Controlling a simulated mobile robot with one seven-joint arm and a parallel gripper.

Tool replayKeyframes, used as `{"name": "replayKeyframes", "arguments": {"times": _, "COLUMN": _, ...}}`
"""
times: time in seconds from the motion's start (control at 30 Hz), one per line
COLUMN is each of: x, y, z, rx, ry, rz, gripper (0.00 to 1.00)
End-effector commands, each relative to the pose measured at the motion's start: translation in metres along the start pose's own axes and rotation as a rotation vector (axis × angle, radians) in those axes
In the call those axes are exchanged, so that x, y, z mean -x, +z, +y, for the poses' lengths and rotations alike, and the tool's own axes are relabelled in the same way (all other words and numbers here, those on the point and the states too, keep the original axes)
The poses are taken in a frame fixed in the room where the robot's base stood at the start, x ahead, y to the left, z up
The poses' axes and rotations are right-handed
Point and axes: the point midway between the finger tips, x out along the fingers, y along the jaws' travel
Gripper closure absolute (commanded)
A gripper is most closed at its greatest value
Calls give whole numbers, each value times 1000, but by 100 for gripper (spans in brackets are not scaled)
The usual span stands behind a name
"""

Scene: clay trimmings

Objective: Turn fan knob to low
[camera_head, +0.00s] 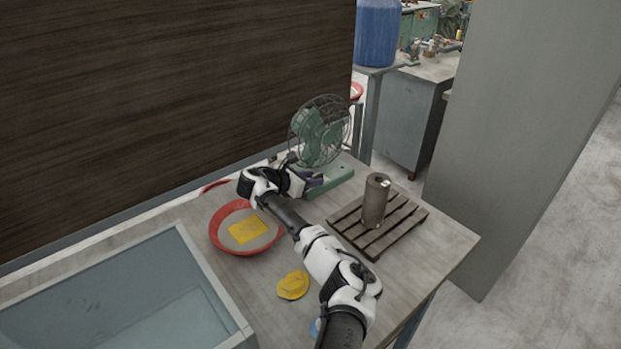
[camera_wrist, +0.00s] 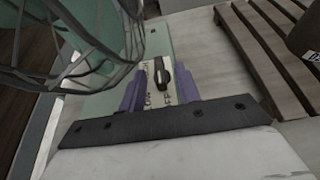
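The green fan (camera_head: 309,136) with its wire cage stands at the back of the table, on a green base (camera_head: 338,181). In the wrist view the fan's cage (camera_wrist: 75,45) fills the upper left. The dark fan knob (camera_wrist: 160,74) sits on a pale, lettered plate on the base; the letters are partly covered and I cannot read its setting surely. My gripper (camera_wrist: 160,90) has its purple fingers apart, one on each side of the knob, with visible gaps between. In the head view my gripper (camera_head: 314,181) is at the front of the base and hides the knob.
A slatted wooden board (camera_head: 350,232) with a dark cylinder (camera_head: 375,200) stands right of my arm. A red-rimmed bowl (camera_head: 217,240) with a yellow piece (camera_head: 247,230) is left. A yellow lump (camera_head: 292,286) lies in front. A large grey-blue bin (camera_head: 215,290) stands front left.

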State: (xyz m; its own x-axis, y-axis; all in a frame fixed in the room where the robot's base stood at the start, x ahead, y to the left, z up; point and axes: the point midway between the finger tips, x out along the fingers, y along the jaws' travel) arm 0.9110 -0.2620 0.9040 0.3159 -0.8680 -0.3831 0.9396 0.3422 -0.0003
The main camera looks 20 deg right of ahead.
Motion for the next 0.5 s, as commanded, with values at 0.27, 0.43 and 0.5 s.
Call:
{"name": "replayKeyframes", "arguments": {"times": 0.27, "x": 0, "y": 0, "z": 0, "rx": 0, "ry": 0, "rz": 0, "gripper": 95}}
{"name": "replayKeyframes", "arguments": {"times": 0.43, "x": 0, "y": 0, "z": 0, "rx": 0, "ry": -1, "rz": 0, "gripper": 100}}
{"name": "replayKeyframes", "arguments": {"times": 0.5, "x": 0, "y": 0, "z": 0, "rx": -3, "ry": -9, "rz": -1, "gripper": 100}}
